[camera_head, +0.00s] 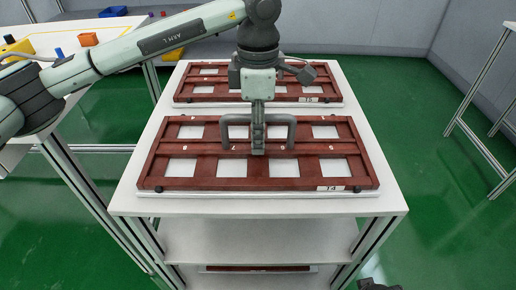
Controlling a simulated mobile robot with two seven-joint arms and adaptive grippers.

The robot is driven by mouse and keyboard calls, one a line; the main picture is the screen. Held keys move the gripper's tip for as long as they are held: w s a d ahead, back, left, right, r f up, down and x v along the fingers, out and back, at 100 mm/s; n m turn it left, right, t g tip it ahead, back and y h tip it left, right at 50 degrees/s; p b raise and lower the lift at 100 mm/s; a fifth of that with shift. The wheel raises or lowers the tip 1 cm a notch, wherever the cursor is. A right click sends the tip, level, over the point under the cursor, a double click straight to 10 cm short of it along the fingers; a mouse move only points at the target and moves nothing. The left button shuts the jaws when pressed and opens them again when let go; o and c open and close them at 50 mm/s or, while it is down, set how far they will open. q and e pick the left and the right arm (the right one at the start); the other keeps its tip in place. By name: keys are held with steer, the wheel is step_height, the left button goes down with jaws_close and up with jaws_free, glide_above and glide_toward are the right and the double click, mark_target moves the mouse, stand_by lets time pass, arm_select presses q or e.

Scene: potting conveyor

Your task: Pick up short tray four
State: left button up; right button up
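A red-brown tray (300,184) with square pale openings lies on the top shelf of a white cart; its label seems to read 14. A grey bar handle (291,131) stands at its middle. My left gripper (258,149) points down at the middle of this handle, its near finger in front of the bar. The far finger is hidden, so I cannot tell whether it is closed on the bar. A dark part at the bottom edge, seemingly my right gripper (378,286), is mostly cut off.
A similar tray (321,99) lies behind on the same white cart (270,205). Another tray edge (258,268) shows on a lower shelf. A table (60,38) with coloured blocks and yellow items stands at left. Green floor is open at right, before a metal frame.

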arm_select(q)
steer(key=shift+f+b, duration=0.25)
steer(key=shift+b, duration=0.2)
stand_by(0.5)
jaws_close()
